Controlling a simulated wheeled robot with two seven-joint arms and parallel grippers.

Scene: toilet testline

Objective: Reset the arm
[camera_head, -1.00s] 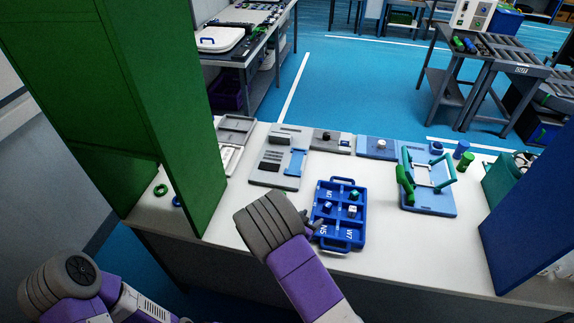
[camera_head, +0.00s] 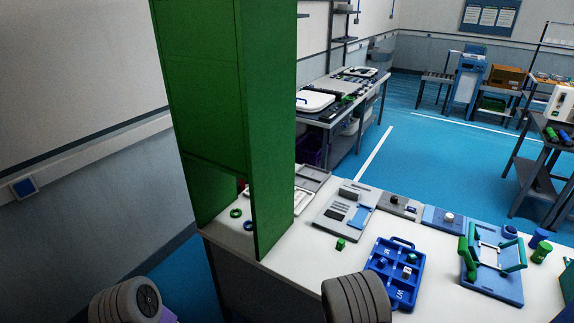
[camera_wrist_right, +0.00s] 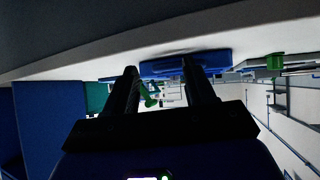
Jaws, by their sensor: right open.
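My right gripper (camera_wrist_right: 158,64) shows in the right wrist view, its two dark fingers apart with nothing seen between the tips. A blue edge and a small green part show beyond the fingers, too dark to name surely. In the head view the grey ribbed part of my right arm (camera_head: 357,299) is at the bottom, by the table's front edge. My left arm (camera_head: 126,301) shows at the bottom left, below and left of the table. Neither gripper is visible in the head view, and my left gripper is in no view.
A tall green panel (camera_head: 270,130) stands at the table's left. The white table (camera_head: 300,249) holds a blue compartment tray (camera_head: 396,275) with small cubes, a blue fixture (camera_head: 492,284) with green handles, a grey plate (camera_head: 331,225), and a green cube (camera_head: 340,244).

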